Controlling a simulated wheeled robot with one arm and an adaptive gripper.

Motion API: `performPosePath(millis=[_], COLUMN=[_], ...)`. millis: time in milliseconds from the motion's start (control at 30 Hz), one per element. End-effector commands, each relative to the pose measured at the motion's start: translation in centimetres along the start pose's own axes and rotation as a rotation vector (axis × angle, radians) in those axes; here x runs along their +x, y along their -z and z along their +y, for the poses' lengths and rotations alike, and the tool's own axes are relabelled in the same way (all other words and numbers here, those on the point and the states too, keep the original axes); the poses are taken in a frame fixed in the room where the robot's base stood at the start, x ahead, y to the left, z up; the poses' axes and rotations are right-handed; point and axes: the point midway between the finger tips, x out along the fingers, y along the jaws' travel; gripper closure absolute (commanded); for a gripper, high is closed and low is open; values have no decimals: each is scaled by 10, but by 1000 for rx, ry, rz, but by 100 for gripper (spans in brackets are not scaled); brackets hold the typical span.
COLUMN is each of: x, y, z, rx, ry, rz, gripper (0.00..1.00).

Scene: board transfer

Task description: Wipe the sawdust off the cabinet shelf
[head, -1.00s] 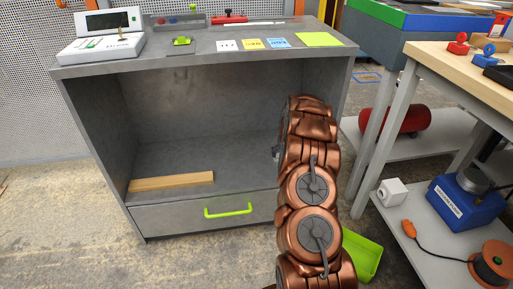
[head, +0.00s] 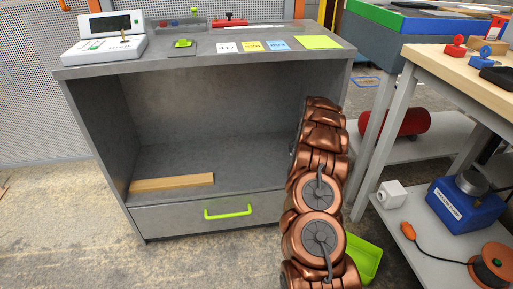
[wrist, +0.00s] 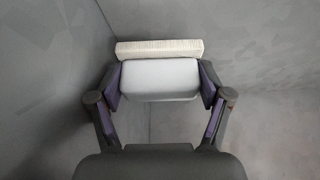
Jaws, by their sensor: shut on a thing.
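The grey cabinet (head: 160,215) stands open at the front, and its shelf (head: 245,160) shows left of my arm. I cannot make out sawdust on the visible part of the shelf. A light wooden strip (head: 172,183) lies at the shelf's left front. In the wrist view my gripper (wrist: 160,80) is shut on a pale grey block with a cream, ribbed, brush-like strip (wrist: 160,49) along its far side. Grey panels surround it closely. My arm hides the shelf's right part and the gripper in the head view. Whether the brush touches the surface I cannot tell.
The cabinet top carries a white device (head: 105,45), a grey tray (head: 182,24) and coloured cards (head: 278,44). A green drawer handle (head: 228,211) sticks out below the shelf. A green bin (head: 363,257) stands on the floor at right, near a workbench (head: 440,58).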

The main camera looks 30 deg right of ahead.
Motion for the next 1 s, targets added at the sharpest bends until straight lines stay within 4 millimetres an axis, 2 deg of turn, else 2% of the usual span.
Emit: performPosePath(millis=[533, 1000], x=[-43, -48], y=[18, 20], z=[-4, -5], rx=[-3, -4], ry=[2, 2], rz=[-3, -4], gripper=[55, 55])
